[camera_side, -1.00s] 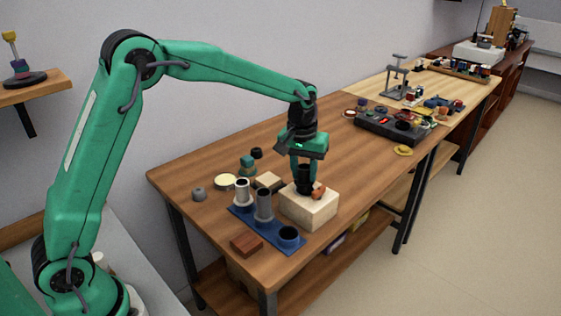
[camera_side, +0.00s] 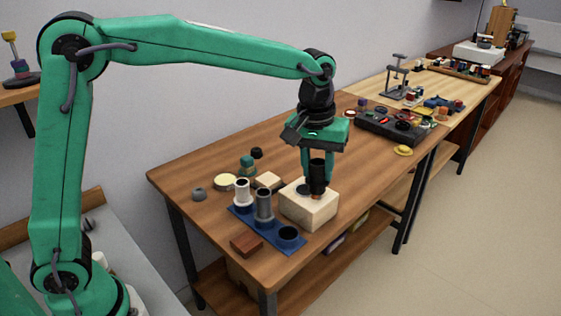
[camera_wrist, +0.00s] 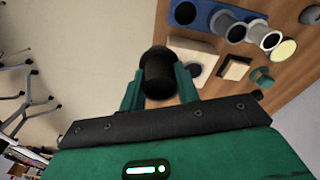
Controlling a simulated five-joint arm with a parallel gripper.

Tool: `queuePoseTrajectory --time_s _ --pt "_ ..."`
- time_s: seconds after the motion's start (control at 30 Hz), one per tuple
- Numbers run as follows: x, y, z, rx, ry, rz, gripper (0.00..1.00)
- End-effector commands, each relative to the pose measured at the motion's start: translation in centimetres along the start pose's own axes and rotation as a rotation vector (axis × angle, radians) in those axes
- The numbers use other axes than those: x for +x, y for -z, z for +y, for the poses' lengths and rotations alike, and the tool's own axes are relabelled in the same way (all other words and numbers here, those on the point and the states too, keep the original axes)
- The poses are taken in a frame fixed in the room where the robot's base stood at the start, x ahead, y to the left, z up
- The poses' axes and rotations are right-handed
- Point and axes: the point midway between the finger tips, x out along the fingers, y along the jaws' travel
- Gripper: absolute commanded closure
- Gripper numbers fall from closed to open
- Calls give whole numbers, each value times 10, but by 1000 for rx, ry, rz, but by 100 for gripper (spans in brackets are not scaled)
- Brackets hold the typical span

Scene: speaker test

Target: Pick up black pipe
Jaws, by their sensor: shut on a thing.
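The black pipe (camera_side: 317,174) is upright between the fingers of my gripper (camera_side: 318,165), which is shut on it. In the wrist view the pipe (camera_wrist: 158,74) also sits between both green fingertips (camera_wrist: 159,88). The pipe is above the cream block (camera_side: 309,212), clear of the dark round opening in its top (camera_side: 303,189). A small reddish-brown piece (camera_side: 318,196) shows just under the pipe; I cannot tell whether they touch. The block also shows right of the pipe in the wrist view (camera_wrist: 208,58).
A blue plate (camera_side: 262,237) left of the block carries a white tube (camera_side: 242,193), a grey tube (camera_side: 264,206) and a low dark blue ring (camera_side: 288,234). A red-brown block (camera_side: 246,245) lies in front. A black device (camera_side: 385,127) stands farther right.

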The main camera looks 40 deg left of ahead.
Motion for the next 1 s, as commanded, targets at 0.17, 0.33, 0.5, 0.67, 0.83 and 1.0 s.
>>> queuePoseTrajectory --time_s 0.17,0.33,0.5,0.67,0.83,1.0 --pt "-1 -2 1 1 0 -1 89" --pt "-1 -2 1 0 0 0 89" --pt "-1 -2 1 0 0 0 89" --pt "0 -2 0 3 -1 0 89" --pt "5 -4 -6 30 -3 4 89" --pt "16 -9 -19 92 -9 15 89"
